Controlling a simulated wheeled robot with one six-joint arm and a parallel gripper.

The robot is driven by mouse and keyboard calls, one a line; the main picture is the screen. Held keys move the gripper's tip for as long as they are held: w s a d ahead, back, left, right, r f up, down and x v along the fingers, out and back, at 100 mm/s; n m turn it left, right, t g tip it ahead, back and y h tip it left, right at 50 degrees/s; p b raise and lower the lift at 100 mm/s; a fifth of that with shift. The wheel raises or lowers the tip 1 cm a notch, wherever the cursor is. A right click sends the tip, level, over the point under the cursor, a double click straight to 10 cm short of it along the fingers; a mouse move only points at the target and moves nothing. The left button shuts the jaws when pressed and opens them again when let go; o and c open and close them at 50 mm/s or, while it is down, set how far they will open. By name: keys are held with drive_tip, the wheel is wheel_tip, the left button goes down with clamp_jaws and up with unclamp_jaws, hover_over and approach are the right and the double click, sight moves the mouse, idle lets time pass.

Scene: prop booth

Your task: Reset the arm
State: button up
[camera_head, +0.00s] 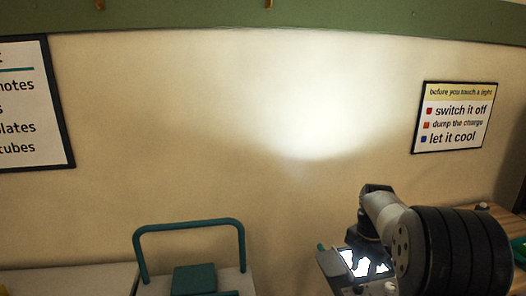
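My arm shows at the lower right. A thick black ribbed section is close to the camera, with a grey link and a dark joint beyond it. My gripper's fingers cannot be made out, so its state does not show. The arm stands in front of a grey device with a brightly lit panel (352,262) and hides part of it. I cannot tell if the arm touches the device.
A pale unit with a teal handle (188,225) and a teal block (194,279) stands at lower centre. A pale surface (70,281) lies left, a wooden top (508,219) right. Wall signs hang left (30,105) and right (455,117). The wall between is bare.

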sight(359, 286)
wheel_tip(359, 286, down, 5)
drive_tip(key=shift+s+f+p, duration=0.1)
drive_tip(key=shift+f+p, duration=0.1)
drive_tip(key=shift+p, duration=0.1)
drive_tip(key=shift+f+m, duration=0.15)
drive_tip(key=shift+m, duration=0.15)
drive_tip(key=m, duration=1.1)
drive_tip(key=shift+m, duration=0.4)
drive_tip(key=m, duration=1.1)
drive_tip(key=shift+m, duration=0.3)
